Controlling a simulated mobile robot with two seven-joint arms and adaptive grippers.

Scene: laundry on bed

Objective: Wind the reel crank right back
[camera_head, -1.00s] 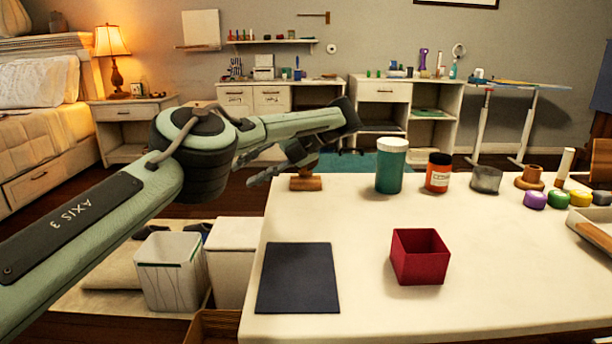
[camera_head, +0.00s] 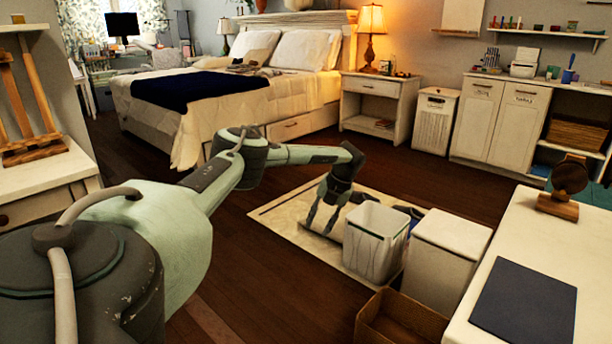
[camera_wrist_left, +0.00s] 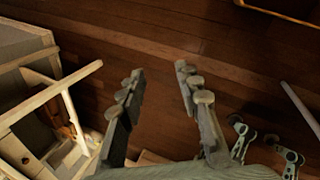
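A small brown device (camera_head: 567,186) with a dark round head on a wooden base stands at the far left corner of the white table, at the right of the head view. It may be the reel; I cannot make out a crank on it. My left gripper (camera_head: 318,222) points down over the floor by the pale mat, well left of the device and apart from it. In the left wrist view its two fingers (camera_wrist_left: 160,85) are spread with nothing between them, above dark floorboards. My right gripper is not in view.
A dark flat mat (camera_head: 525,303) lies on the white table (camera_head: 530,222). A white bin (camera_head: 375,240), a white box (camera_head: 445,258) and a cardboard box (camera_head: 402,322) stand left of the table. The bed (camera_head: 215,115) is behind. Wooden floor (camera_head: 265,270) is free at centre left.

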